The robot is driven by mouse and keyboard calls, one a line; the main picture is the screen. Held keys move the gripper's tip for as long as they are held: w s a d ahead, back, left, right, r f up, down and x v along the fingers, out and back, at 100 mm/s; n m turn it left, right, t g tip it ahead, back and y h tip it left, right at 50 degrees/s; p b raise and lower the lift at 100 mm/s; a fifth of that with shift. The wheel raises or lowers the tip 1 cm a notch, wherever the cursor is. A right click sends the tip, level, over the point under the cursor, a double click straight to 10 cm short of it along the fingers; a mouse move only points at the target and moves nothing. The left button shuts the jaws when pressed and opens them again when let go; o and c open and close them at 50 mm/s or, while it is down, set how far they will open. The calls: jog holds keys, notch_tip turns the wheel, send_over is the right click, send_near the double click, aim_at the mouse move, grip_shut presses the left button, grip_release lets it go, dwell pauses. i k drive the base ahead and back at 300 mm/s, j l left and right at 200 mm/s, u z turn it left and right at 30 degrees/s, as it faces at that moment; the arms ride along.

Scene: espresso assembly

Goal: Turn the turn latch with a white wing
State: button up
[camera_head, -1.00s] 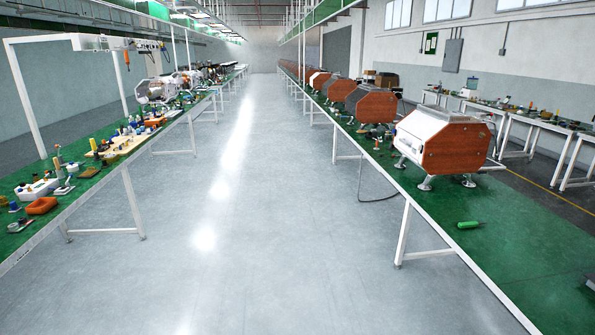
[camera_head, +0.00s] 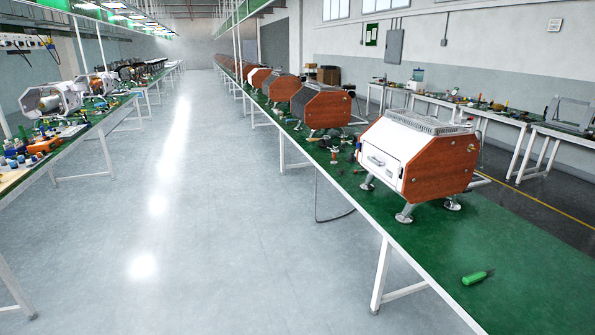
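A turn latch with a white wing cannot be made out in this view. The nearest espresso machine (camera_head: 395,150) has a white front panel, a wood-brown side and silver feet, and stands on the green bench at the right. A handle (camera_head: 376,161) shows on its white front. Any small latch there is too small to tell apart. My gripper is not in view.
The green bench (camera_head: 520,250) runs along the right; a green-handled screwdriver (camera_head: 478,276) lies on its near part. More brown-sided machines (camera_head: 320,106) stand behind. The grey aisle floor (camera_head: 200,220) is clear. A parts-covered bench (camera_head: 60,152) lines the left.

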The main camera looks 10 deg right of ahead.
aim_at(399, 171)
jog(key=i+z, duration=0.35)
jog(key=i, duration=0.2)
jog(key=i+j+z, duration=0.2)
jog(key=i+z, duration=0.15)
jog(key=i, duration=0.2)
jog(key=i+j+u, duration=0.2)
jog(key=i, duration=0.4)
jog(key=i+j+u, duration=0.15)
jog(key=i, duration=0.4)
